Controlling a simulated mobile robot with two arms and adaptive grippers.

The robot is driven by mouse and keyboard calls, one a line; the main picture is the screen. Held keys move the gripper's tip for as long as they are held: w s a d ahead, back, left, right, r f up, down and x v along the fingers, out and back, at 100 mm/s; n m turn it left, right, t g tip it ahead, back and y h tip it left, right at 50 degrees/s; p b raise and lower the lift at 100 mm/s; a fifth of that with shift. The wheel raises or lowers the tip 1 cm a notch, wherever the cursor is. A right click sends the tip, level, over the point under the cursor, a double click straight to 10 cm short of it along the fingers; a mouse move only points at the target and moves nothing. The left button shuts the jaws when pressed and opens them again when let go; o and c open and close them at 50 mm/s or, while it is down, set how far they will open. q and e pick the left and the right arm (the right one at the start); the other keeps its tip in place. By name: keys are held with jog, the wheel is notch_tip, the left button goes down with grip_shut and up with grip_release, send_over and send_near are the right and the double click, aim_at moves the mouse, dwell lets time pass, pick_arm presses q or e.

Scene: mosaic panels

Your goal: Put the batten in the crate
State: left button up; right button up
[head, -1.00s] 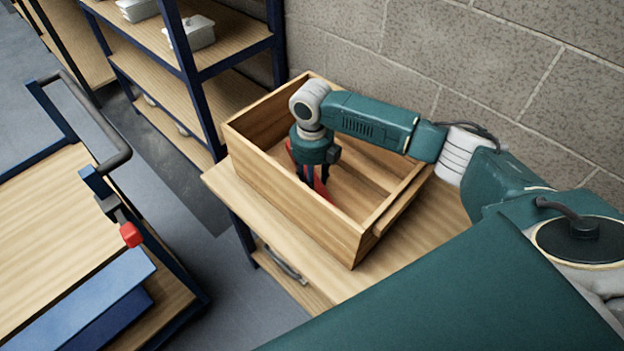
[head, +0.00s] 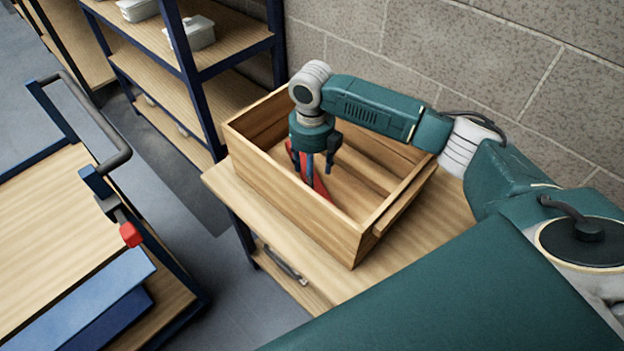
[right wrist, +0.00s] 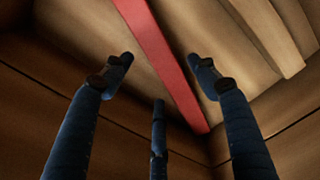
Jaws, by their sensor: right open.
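The batten (head: 320,188) is a red strip inside the wooden crate (head: 290,196) in the head view, partly hidden by my right gripper. In the right wrist view the batten (right wrist: 166,62) runs from the top down to the lower right, its lower end near the crate's corner. My right gripper (head: 318,174) reaches down into the crate from above. In the right wrist view its fingers (right wrist: 160,64) are spread apart, and the batten lies beyond them. My left gripper is not in view.
The crate stands on a wooden-topped bench (head: 440,226) against a block wall (head: 480,70). A blue shelf rack (head: 186,75) with white boxes stands at the back left. A cart (head: 50,215) with a dark handle and blue pieces is at the left.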

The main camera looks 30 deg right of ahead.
notch_tip(320, 180, up, 8)
jog(key=shift+r, duration=0.15)
dwell(0.5)
